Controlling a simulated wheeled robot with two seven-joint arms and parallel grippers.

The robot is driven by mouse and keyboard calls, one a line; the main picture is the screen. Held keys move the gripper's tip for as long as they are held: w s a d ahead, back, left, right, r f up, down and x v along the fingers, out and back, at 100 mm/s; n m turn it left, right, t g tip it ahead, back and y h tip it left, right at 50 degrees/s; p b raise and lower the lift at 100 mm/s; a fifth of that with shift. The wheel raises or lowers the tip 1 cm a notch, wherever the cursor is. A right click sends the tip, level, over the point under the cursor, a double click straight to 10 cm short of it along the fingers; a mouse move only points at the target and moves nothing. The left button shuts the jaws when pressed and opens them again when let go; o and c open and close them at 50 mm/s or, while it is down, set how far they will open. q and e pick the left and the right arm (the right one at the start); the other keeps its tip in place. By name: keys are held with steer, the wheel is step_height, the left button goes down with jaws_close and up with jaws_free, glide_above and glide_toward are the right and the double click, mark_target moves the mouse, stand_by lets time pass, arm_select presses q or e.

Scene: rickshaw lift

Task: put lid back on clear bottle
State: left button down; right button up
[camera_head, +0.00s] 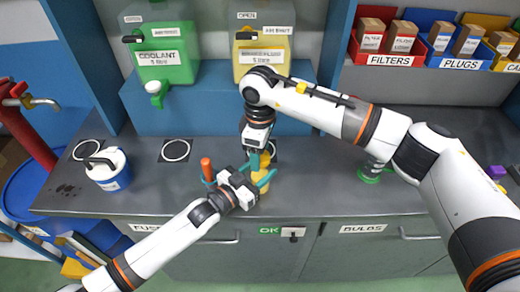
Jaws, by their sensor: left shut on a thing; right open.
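A bottle with amber-yellow contents (259,187) stands near the counter's front edge. My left gripper (263,178) comes in from the front left and is shut on it, with teal fingers around its upper part. My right gripper (261,158) points down from above, just over the bottle, with its teal fingers apart. A small orange-yellow patch shows between the two grippers; I cannot tell whether it is the lid or part of the bottle. The bottle's mouth is largely hidden by the grippers.
An orange-topped object (207,169) stands left of my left gripper. A white and blue jug (108,172) is at left. A green round item (367,178) lies under my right arm. Green (165,60) and yellow (262,50) tanks stand on the blue ledge (200,112) behind.

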steer(key=shift+r, duration=2.25)
steer(key=shift+c, duration=0.4)
